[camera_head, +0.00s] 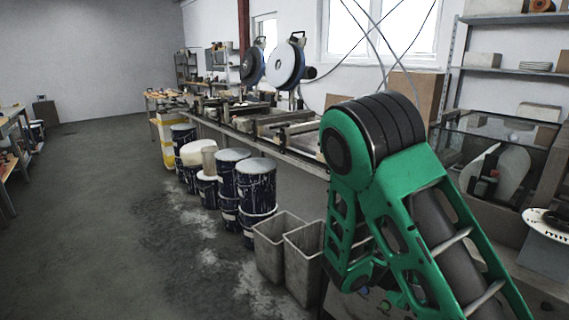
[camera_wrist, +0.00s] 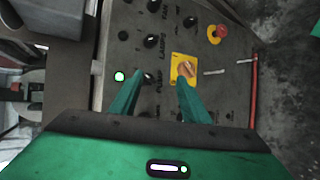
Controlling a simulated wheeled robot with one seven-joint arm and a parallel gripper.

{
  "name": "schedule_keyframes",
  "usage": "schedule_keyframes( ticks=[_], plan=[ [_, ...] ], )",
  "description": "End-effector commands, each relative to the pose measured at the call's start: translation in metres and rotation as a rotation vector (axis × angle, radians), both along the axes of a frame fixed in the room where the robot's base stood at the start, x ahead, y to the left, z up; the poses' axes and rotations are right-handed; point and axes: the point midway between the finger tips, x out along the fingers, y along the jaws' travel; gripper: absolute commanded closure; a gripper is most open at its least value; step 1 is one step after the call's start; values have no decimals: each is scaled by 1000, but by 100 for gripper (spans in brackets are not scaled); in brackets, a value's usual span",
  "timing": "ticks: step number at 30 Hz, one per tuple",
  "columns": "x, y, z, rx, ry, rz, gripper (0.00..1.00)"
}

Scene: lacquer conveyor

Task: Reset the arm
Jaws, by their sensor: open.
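My gripper (camera_wrist: 164,82) shows in the wrist view as two green fingers, apart and with nothing between them. A yellow plate with an orange rotary switch (camera_wrist: 185,69) is just beyond the right fingertip. I cannot tell whether the finger touches it. A lit green lamp (camera_wrist: 119,76) is left of the fingers. In the head view my green arm is folded at the right, and its gripper is hidden.
A red emergency button (camera_wrist: 221,31) on a yellow base and a red bar (camera_wrist: 254,85) are at the panel's right side. The conveyor bench (camera_head: 270,138) runs along the wall, with paint buckets (camera_head: 256,181) and grey bins (camera_head: 272,247) below. The floor (camera_head: 90,230) at left is clear.

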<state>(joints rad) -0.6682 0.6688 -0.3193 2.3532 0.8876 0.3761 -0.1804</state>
Motion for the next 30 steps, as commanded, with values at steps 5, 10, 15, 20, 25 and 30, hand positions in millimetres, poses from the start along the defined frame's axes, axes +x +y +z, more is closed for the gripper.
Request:
schedule_keyframes(
  ticks=[5, 10, 15, 20, 25, 30],
  plan=[
    [-37, -22, 14, 169, -39, -183, 58],
    [-71, -32, 28, 323, -77, -333, 58],
    [-104, -36, 45, 470, -121, -465, 58],
    [-134, -34, 63, 603, -164, -569, 58],
    [-165, -28, 84, 734, -217, -658, 58],
    [-195, -19, 106, 854, -273, -725, 58]
  ],
)
